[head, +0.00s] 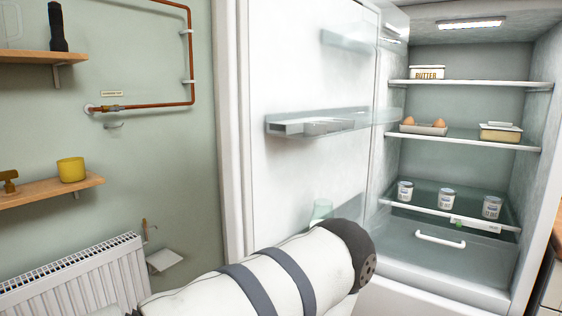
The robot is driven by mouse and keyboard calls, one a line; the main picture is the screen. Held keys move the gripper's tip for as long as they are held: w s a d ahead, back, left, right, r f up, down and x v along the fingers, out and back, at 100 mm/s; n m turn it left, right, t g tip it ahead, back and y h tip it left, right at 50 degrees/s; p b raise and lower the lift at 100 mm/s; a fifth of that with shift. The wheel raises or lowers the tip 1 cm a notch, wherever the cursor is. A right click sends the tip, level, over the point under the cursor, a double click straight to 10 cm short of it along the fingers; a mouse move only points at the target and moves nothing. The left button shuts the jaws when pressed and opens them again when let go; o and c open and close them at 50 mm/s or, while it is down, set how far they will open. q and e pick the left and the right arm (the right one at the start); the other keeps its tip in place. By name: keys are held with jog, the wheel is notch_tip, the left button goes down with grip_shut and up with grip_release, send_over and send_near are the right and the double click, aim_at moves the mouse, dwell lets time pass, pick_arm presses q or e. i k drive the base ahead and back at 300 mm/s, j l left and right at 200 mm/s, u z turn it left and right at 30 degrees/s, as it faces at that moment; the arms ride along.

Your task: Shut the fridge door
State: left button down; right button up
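The white fridge door (295,75) stands wide open on the left side of the fridge (470,60), with its inner side and clear door shelves (320,122) facing me. My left arm comes in from the bottom left in front of the lower part of the door and hides some of it. A rounded dark end of that arm is near the door's lower inner side; I cannot tell whether it touches. No gripper fingers show. My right arm is out of the picture.
Inside the fridge are a butter box (427,73), eggs in a tray (423,129), a butter dish (500,132) and several small pots (446,199). Wall shelves (45,190), a copper pipe (192,60) and a radiator (75,280) are at the left.

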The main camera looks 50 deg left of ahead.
aim_at(297, 79)
jog(key=k+j, duration=0.1)
jog(key=j, duration=0.4)
jog(key=k+j, duration=0.1)
jog(key=j, duration=0.35)
jog(key=k+j, duration=0.1)
jog(key=j, duration=0.4)
